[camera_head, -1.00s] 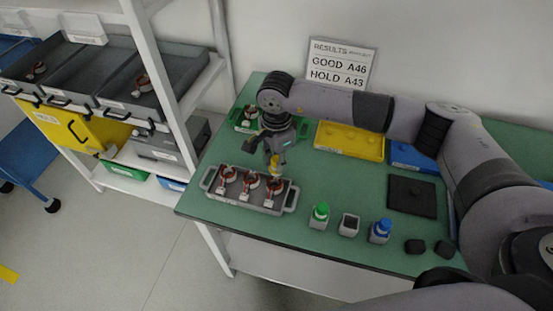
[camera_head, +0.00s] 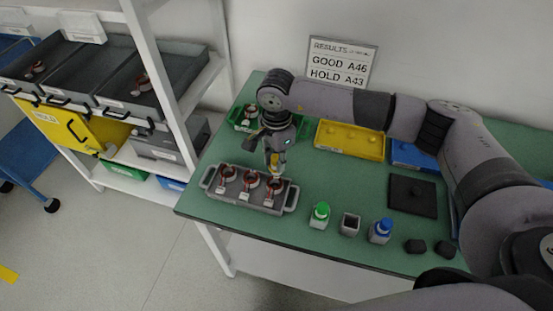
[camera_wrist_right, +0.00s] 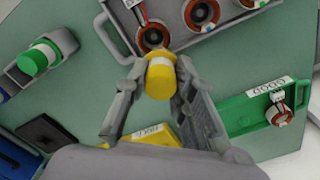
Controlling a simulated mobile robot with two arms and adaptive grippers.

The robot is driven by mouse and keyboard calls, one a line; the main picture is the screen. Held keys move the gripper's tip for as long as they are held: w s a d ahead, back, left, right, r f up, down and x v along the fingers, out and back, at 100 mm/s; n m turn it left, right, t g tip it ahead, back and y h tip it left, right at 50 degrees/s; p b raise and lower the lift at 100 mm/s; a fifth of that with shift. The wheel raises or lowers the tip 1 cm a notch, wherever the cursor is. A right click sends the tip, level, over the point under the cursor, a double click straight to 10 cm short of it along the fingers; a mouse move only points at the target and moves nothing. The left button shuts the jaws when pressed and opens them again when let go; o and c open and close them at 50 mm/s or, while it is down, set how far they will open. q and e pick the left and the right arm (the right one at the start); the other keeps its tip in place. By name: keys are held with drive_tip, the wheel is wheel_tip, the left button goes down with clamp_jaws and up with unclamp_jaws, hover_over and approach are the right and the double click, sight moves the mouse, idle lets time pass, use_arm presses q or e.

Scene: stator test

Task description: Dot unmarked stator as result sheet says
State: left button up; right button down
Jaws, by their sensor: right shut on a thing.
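My right gripper (camera_head: 275,165) points down and is shut on a yellow marker (camera_wrist_right: 160,78), which also shows in the head view (camera_head: 276,170). Two more copper stators, the left (camera_head: 227,175) and the middle one (camera_head: 251,181), sit in the same tray with white tags too small to read. The result sheet (camera_head: 342,64) on the wall reads GOOD A46, HOLD A43. My left gripper is not in view.
A green-capped bottle (camera_head: 320,214), an empty grey holder (camera_head: 349,225) and a blue-capped bottle (camera_head: 380,231) stand along the front. Behind are a green GOOD bin (camera_wrist_right: 240,112) with one stator, a yellow tray (camera_head: 350,141) and a blue tray (camera_head: 408,154). A black pad (camera_head: 412,197) lies right.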

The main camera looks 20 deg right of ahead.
drive_tip(key=shift+r+p, duration=0.8)
drive_tip(key=shift+r, duration=1.8)
